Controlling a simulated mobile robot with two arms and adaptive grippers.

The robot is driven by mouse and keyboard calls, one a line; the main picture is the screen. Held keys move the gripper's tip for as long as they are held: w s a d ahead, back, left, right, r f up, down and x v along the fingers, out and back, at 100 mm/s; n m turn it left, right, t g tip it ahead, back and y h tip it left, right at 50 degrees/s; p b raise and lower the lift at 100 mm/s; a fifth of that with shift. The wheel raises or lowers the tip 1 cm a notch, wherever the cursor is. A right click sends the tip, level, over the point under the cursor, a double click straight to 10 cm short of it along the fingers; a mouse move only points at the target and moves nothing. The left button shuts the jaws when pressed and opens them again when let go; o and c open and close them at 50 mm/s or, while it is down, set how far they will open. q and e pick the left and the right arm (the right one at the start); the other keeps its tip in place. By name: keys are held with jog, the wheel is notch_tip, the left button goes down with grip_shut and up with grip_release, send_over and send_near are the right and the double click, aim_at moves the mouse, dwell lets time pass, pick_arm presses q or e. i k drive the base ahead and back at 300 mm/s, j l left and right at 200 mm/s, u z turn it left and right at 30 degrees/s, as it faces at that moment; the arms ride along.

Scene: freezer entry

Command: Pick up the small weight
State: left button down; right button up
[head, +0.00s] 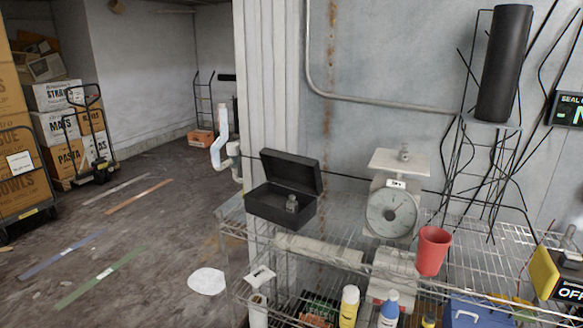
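A small metal weight (404,153) with a knob top stands on the flat pan of the white dial scale (393,211). Another small metal weight (292,204) shows at the open black case (268,206), near its front right part. I cannot tell clearly which of the two is smaller. The case's lid (291,171) is raised. Both the case and the scale are on the top level of a wire shelf. Neither of my grippers is in view.
A red cup (433,251) stands right of the scale on the wire shelf (510,247). Bottles, including a yellow one (349,306), stand lower down. A black cylinder (505,63) stands on a wire stand at right. Stacked boxes (55,97) and open floor lie left.

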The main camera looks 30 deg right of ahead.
aim_at(403, 155)
jog(key=z, duration=1.5)
jog(key=i+j, duration=0.1)
jog(key=j, duration=0.2)
jog(key=z, duration=0.05)
